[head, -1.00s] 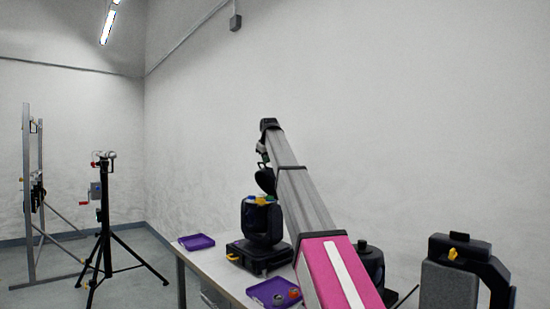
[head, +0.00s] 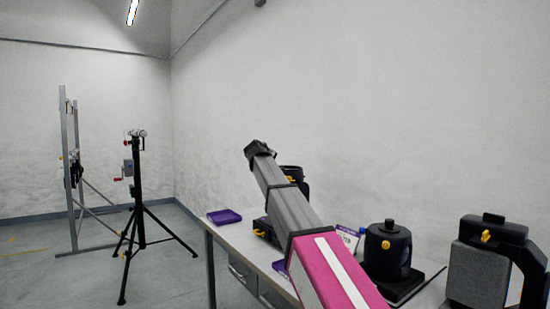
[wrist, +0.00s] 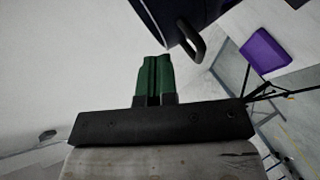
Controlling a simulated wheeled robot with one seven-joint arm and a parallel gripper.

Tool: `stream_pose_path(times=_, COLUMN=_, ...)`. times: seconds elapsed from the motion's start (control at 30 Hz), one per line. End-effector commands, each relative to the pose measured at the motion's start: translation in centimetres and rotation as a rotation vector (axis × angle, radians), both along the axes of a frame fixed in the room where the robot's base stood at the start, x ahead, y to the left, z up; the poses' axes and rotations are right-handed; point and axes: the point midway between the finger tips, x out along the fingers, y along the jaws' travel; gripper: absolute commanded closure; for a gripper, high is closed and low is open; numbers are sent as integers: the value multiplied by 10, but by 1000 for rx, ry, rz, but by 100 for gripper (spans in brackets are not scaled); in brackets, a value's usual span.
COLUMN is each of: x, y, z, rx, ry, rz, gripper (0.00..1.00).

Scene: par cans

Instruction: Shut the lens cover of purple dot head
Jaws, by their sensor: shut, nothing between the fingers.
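The head on the left of the table (head: 292,174) is mostly hidden behind my arm in the head view. Only a black upper edge and part of its black base (head: 262,232) with a yellow part show. I cannot make out its purple dot or the state of its lens cover. In the wrist view, a dark body (wrist: 150,8) with a black loop-shaped handle (wrist: 192,42) is at the top, just beyond and right of my fingertips. My gripper (wrist: 154,60) has green fingers, shut and empty, apart from the handle.
A purple tray (head: 224,216) lies at the table's left end; it also seems to show in the wrist view (wrist: 262,50). A tripod stand (head: 139,200) is on the floor at left.

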Motion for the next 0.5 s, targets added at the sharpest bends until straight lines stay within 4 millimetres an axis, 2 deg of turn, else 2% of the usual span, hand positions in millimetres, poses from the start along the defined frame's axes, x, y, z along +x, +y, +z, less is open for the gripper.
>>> stream_pose_path(times=0.2, x=-5, y=6, z=-22, rx=0, ry=1, rz=1, gripper=100)
stream_pose_path(times=0.5, x=-6, y=9, z=-36, rx=2, ry=1, rz=0, gripper=100)
